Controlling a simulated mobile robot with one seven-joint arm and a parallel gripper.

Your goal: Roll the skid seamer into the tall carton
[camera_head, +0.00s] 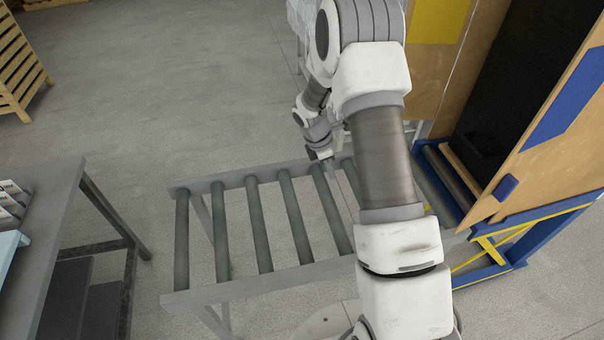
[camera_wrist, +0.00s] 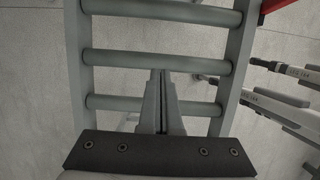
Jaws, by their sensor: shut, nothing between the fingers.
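The tall carton (camera_head: 558,162) stands at the right in the head view, tan with blue patches and a dark open inside. I cannot make out a skid seamer on the conveyor; my arm hides part of its right end. My gripper (camera_head: 323,158) is over the far rail of the roller conveyor (camera_head: 250,283). In the wrist view my gripper (camera_wrist: 162,85) is shut and empty, its fingers together above the rollers.
A blue and yellow frame (camera_head: 512,248) stands at the carton's foot, near the conveyor's right end. A grey table (camera_head: 52,205) with labelled items is at left. Wooden slats (camera_head: 20,70) stand far left. Lettered grey bars (camera_wrist: 285,105) lie right in the wrist view. Open floor lies behind.

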